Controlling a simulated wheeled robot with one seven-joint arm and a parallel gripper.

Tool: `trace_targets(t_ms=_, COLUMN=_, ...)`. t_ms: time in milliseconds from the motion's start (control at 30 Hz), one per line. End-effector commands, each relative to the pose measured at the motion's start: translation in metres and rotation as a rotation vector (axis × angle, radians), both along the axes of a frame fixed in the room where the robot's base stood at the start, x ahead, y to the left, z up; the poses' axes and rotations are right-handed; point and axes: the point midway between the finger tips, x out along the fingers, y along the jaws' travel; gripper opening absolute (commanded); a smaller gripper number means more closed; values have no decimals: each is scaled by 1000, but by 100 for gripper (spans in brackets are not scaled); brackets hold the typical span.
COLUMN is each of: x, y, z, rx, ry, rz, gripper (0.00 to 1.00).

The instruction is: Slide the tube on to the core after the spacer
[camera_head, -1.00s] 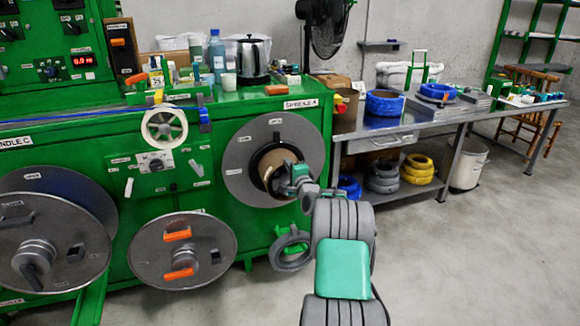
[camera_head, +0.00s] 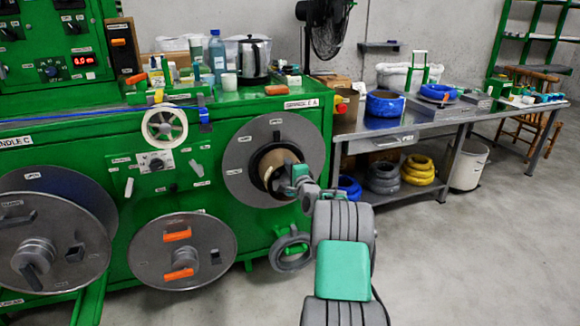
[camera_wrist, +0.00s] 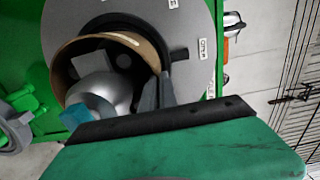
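The tube (camera_head: 268,166) is a brown cardboard ring at the spindle A disc (camera_head: 240,155). In the wrist view the tube (camera_wrist: 112,40) surrounds the silver rounded core (camera_wrist: 108,90) off-centre, with a wider gap above the core. My gripper (camera_head: 284,180) is at the tube's right side, in front of the disc. In the wrist view its grey fingers (camera_wrist: 158,88) stand on either side of the tube's right wall and look shut on it. The tube's lower edge is hidden by my wrist. I cannot make out the spacer.
The green machine (camera_head: 110,190) carries two more grey discs, at lower left (camera_head: 55,240) and lower middle (camera_head: 215,245). A grey handwheel (camera_head: 291,250) sits just below my gripper. A metal table (camera_head: 400,125) with blue cable coils (camera_head: 385,103) stands right. The floor at right is clear.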

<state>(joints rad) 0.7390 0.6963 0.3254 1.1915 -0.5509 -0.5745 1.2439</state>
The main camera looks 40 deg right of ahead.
Motion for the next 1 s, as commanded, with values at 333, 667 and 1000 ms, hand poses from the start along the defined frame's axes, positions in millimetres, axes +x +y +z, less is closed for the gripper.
trace_targets(t_ms=333, x=1, y=1, z=-9, rx=3, ry=7, rz=1, gripper=0)
trace_targets(t_ms=667, x=0, y=1, z=-8, rx=3, ry=6, rz=1, gripper=22)
trace_targets(t_ms=1000, x=0, y=1, z=-8, rx=4, ry=6, rz=1, gripper=35)
